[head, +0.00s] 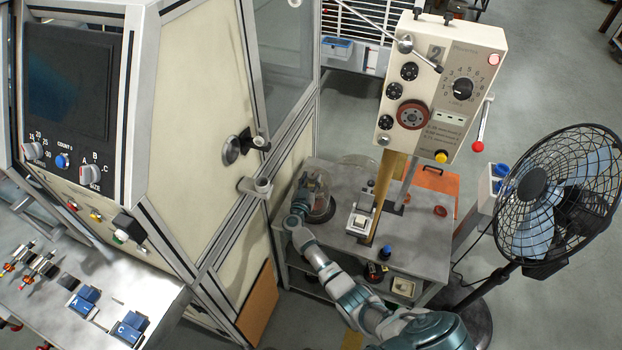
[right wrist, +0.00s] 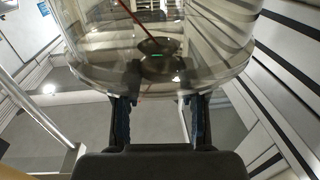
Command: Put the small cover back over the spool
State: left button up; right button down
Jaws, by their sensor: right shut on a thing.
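The small cover is a clear, rounded see-through shell (right wrist: 215,75) that fills the upper part of the right wrist view. In the head view my right gripper (head: 304,188) is at the left edge of the grey table, beside the clear cover (head: 322,197). I cannot tell whether the cover touches the table. My left gripper is not in view.
The grey table (head: 425,240) carries a tall cream machine (head: 445,85) with dials, and a small white-and-grey device (head: 360,220). Another clear round shape (head: 358,168) stands behind. A cream cabinet (head: 200,100) is close on the left; a black fan (head: 560,195) stands right.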

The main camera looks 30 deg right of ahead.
jog(key=shift+d+f, duration=0.15)
jog(key=shift+d, duration=0.1)
jog(key=c, duration=0.6)
grip_release()
jog(key=shift+d+f, duration=0.1)
jog(key=shift+d, duration=0.15)
jog(key=shift+o, duration=0.2)
jog(key=shift+s+a, duration=0.1)
jog(key=shift+a, duration=0.25)
jog(key=v, duration=1.1)
jog(key=shift+s+a, duration=0.15)
jog(key=shift+s, duration=0.1)
